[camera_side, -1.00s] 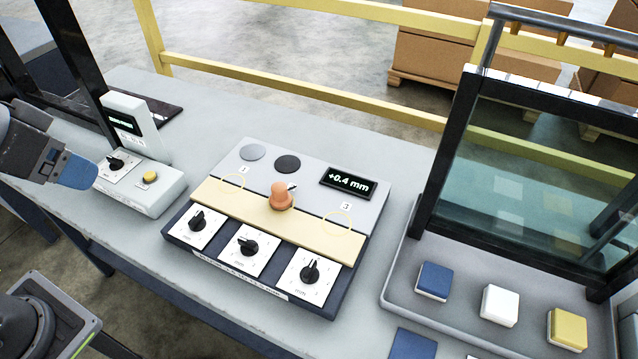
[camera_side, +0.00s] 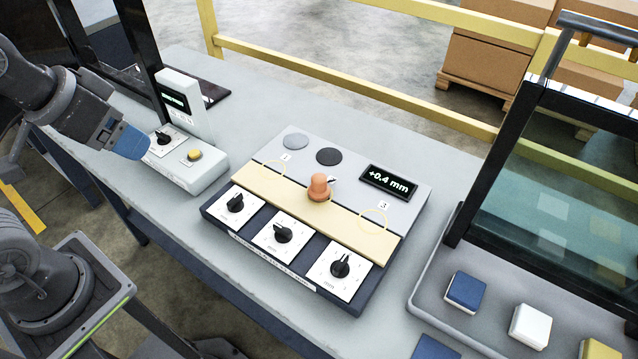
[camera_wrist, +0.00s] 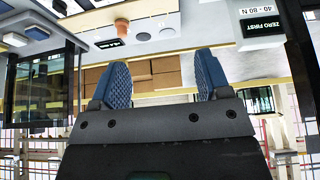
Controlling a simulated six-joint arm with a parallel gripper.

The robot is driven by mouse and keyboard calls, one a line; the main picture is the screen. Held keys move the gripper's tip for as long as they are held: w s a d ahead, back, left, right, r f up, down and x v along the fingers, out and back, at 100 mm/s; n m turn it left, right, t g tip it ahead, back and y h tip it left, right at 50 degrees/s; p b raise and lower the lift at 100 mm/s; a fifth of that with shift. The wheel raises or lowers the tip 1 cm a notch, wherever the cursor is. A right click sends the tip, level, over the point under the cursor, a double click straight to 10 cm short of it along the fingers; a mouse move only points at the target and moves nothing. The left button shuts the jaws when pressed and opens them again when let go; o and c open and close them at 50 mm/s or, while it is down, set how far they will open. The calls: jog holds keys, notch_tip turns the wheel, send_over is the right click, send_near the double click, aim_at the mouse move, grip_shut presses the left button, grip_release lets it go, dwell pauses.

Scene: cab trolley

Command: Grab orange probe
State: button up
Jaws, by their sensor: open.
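The orange probe (camera_side: 318,187) stands upright near the middle of the beige strip on the grey panel (camera_side: 345,170). It also shows in the wrist view (camera_wrist: 122,27), at the upper middle, beyond my fingers. My gripper (camera_side: 132,142) is at the left in the side view, above the small grey device and well apart from the probe. In the wrist view my gripper (camera_wrist: 160,82) has its two blue fingers spread wide with nothing between them.
The panel has several black knobs (camera_side: 283,233) and a display (camera_side: 388,182) reading +0.4 mm. A grey device (camera_side: 200,170) with a yellow button stands left of it. A framed glass screen (camera_side: 570,170) and tray with coloured blocks (camera_side: 466,290) are at right. A yellow rail (camera_side: 360,88) runs behind.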

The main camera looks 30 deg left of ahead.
jog(key=shift+c, duration=0.5)
jog(key=m+g, duration=0.6)
jog(key=m, duration=1.6)
send_over(319, 177)
notch_tip(319, 177, down, 10)
jog(key=shift+m, duration=0.3)
notch_tip(319, 177, down, 8)
jog(key=shift+d, duration=0.15)
jog(key=shift+f, duration=2.95)
